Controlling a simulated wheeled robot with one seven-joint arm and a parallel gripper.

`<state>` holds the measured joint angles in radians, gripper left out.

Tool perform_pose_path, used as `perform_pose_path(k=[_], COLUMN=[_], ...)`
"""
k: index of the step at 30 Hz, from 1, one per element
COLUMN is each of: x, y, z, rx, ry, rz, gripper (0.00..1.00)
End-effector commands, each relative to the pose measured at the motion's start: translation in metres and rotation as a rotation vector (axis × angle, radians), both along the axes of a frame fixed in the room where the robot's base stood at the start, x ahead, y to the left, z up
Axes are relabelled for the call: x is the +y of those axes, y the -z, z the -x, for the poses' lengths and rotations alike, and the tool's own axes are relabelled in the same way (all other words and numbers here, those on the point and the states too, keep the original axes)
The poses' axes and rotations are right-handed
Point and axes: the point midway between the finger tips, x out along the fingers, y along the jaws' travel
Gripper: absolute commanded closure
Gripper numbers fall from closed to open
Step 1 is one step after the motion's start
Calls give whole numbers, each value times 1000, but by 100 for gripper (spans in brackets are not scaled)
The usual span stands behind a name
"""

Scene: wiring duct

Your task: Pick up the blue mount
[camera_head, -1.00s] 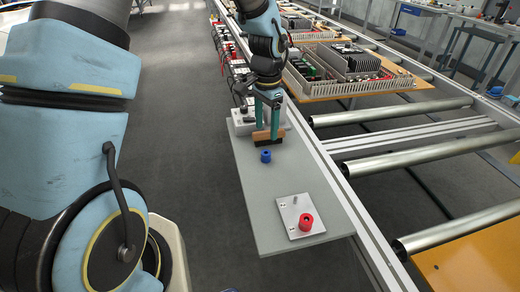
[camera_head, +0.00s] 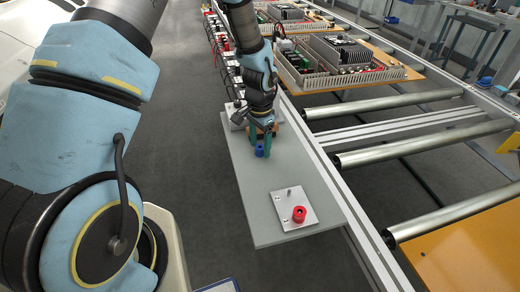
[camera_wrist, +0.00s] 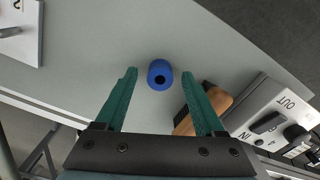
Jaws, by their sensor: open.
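The blue mount (camera_head: 260,151) is a short cylinder with a hole in its top, standing on the grey shelf. In the wrist view the blue mount (camera_wrist: 160,74) lies just beyond and between my fingertips, with a gap on each side. My gripper (camera_head: 260,145) has green fingers and points down at the mount in the head view. In the wrist view my gripper (camera_wrist: 158,78) is open and empty. Whether the fingertips reach down to the mount's height I cannot tell.
A plate with a peg and a red mount (camera_head: 299,214) is at the shelf's near end. Bare shelf (camera_head: 262,182) lies between.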

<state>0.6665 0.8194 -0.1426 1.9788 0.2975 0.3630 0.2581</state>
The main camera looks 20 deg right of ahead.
Motion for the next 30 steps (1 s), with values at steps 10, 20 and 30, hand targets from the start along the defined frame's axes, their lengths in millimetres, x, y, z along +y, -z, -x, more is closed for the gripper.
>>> perform_pose_path(k=[10, 20, 30], x=[0, 0, 0], y=[0, 0, 0], z=[0, 0, 0], rx=[0, 0, 0], ry=[-1, -1, -1], rz=[0, 0, 0], gripper=[60, 97, 100])
